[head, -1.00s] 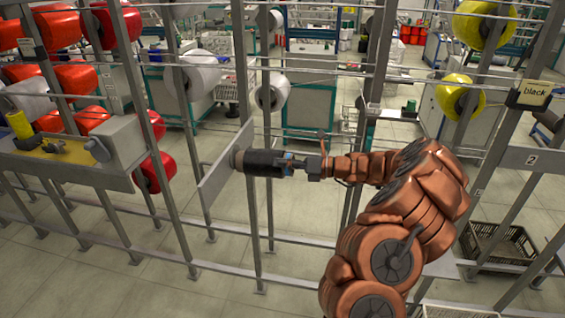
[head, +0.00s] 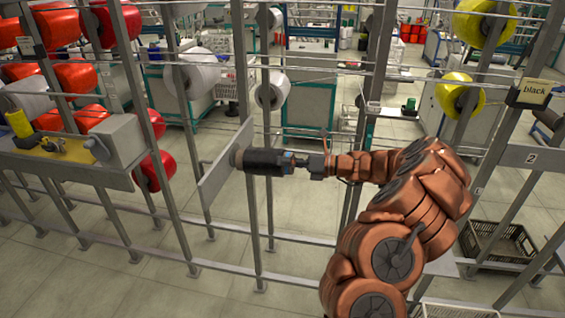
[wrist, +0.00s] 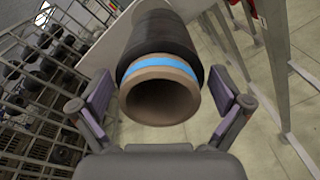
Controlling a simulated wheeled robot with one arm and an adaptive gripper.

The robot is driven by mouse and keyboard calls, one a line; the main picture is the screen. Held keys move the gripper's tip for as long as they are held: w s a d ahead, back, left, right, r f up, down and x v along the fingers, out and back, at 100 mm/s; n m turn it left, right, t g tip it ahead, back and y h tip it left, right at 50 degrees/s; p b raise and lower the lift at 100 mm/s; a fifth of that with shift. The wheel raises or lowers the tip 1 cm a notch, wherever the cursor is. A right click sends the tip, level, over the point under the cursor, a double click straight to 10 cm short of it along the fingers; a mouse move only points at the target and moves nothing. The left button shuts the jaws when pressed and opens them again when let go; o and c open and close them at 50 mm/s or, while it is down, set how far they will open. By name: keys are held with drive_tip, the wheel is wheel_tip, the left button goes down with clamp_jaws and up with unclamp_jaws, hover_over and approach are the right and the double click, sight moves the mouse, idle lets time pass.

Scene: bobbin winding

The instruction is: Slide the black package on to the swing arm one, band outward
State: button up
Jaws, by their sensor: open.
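The black package (head: 263,161) lies roughly level at the flat grey plate (head: 222,170) left of centre in the head view. My gripper (head: 291,162) is at its right end. In the wrist view the black package (wrist: 165,35) points away from me, with its hollow brown tube end and blue band (wrist: 160,64) facing me. My gripper (wrist: 160,80) is open, one finger on each side of the tube end, with visible gaps. Swing arm one is not clearly visible; any rod inside the package is hidden.
Upright grey posts and horizontal rails surround my arm. Red packages (head: 75,78) hang at the left, white ones (head: 198,72) behind, yellow ones (head: 480,22) at the right. A card reading "black" (head: 533,93) is on the right post. A dark crate (head: 497,243) sits low right.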

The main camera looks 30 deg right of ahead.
drive_tip(key=v, duration=1.1)
drive_tip(key=shift+s+d, duration=0.1)
drive_tip(key=shift+d, duration=0.05)
